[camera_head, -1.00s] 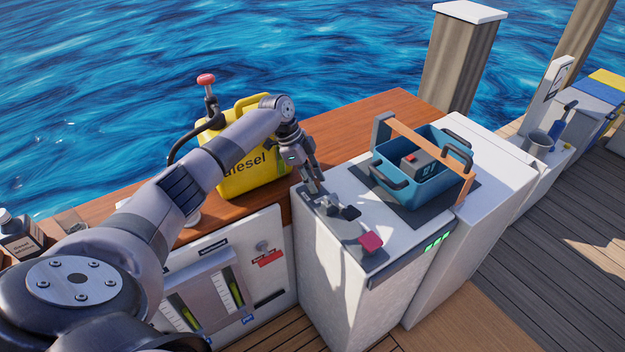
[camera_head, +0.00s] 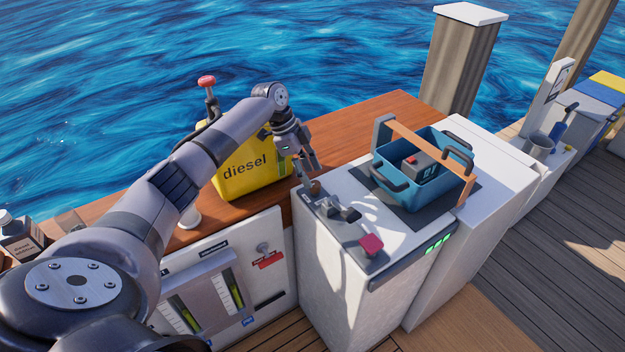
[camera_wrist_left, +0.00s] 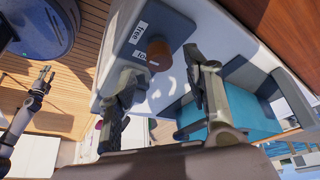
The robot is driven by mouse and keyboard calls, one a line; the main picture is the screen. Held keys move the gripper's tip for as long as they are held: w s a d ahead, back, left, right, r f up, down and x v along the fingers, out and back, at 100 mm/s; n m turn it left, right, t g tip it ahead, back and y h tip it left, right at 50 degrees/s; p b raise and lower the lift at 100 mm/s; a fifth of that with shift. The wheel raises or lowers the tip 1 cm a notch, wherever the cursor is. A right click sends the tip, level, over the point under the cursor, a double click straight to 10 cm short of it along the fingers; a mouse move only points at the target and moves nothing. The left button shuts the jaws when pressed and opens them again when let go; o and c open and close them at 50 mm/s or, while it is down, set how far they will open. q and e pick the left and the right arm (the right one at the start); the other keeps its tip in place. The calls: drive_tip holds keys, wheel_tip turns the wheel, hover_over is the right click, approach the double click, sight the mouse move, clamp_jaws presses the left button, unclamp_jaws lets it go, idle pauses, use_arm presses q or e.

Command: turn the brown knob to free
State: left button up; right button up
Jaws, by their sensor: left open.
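The brown knob (camera_head: 315,187) stands on a dark plate at the back left corner of the white cabinet top. In the left wrist view, the brown knob (camera_wrist_left: 159,54) sits on its dark plate (camera_wrist_left: 151,22), which bears small white labels, only partly readable. My left gripper (camera_head: 309,175) points down just above and beside the knob, open and empty. In the wrist view its two fingers (camera_wrist_left: 164,68) are spread on either side, with the knob beyond the gap; I see no contact. My right gripper (camera_wrist_left: 45,77) shows small at the left of the wrist view, its opening unclear.
Dark levers (camera_head: 344,212) and a red-pink handle (camera_head: 371,243) are on the same cabinet top. A blue toolbox (camera_head: 415,196) with a wooden handle stands to the right. A yellow diesel can (camera_head: 245,178) stands behind my left arm. The white top between levers and toolbox is clear.

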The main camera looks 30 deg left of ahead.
use_arm(q)
drive_tip(key=v, duration=0.8)
drive_tip(key=shift+r, duration=0.15)
drive_tip(key=shift+s, duration=0.1)
